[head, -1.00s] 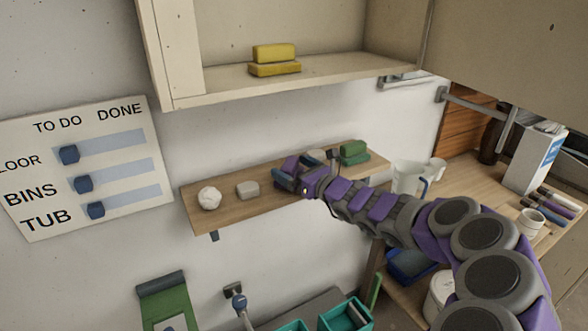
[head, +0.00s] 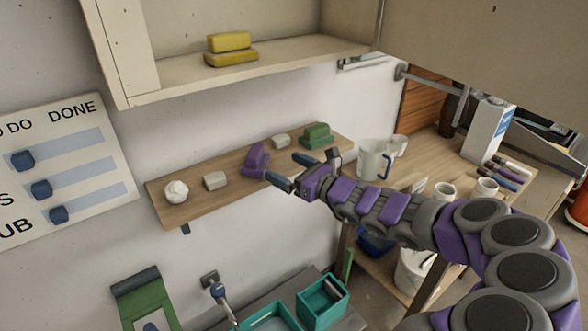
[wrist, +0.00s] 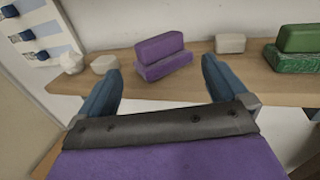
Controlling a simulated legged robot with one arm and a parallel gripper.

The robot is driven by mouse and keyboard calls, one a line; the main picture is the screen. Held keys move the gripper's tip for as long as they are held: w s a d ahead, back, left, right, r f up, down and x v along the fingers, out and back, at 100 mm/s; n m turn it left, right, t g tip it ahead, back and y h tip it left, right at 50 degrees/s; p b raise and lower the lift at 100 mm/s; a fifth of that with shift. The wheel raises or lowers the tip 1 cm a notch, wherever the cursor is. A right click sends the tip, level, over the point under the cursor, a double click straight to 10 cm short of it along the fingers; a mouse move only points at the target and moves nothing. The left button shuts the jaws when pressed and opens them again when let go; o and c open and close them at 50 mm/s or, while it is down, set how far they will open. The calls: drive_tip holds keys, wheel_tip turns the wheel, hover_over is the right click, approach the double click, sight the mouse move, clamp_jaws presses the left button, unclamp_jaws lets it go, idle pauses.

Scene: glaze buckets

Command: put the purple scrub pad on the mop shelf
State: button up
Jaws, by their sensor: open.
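The purple scrub pad (head: 256,159) rests on the wooden wall shelf (head: 228,184), between two pale grey blocks. It looks like two stacked purple blocks in the wrist view (wrist: 161,54). My gripper (head: 293,171) is open and empty, just in front and to the right of the pad in the head view. In the wrist view the blue fingertips (wrist: 160,75) are spread wide, with the purple pad beyond them and apart from them. I cannot tell which shelf is the mop shelf, as no label shows.
The wooden shelf also holds a white lump (head: 176,191), a grey block (head: 215,181), another grey block (head: 281,140) and a green pad (head: 317,134). A yellow pad (head: 230,48) sits in the cabinet (head: 165,82) above. A pitcher (head: 373,160) stands on the right table.

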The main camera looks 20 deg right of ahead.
drive_tip(key=shift+v, duration=0.95)
drive_tip(key=s+a+r+n+g+y, duration=0.1)
drive_tip(key=s+a+n+g+y, duration=0.2)
drive_tip(key=s+a+n+g, duration=1.35)
drive_tip(key=s+a+f+n+h, duration=0.1)
drive_tip(key=s+f+n+h, duration=0.2)
drive_tip(key=s+n, duration=0.35)
drive_tip(key=s+a+f+n+h, duration=0.1)
drive_tip(key=s+f+n+h, duration=0.25)
drive_tip(key=s, duration=0.65)
drive_tip(key=s+d+f+n+h, duration=0.2)
drive_tip(key=s+d+h, duration=0.4)
drive_tip(key=d, duration=0.6)
drive_tip(key=shift+s+d+n, duration=0.3)
drive_tip(key=shift+s+n, duration=0.15)
drive_tip(key=shift+s, duration=0.7)
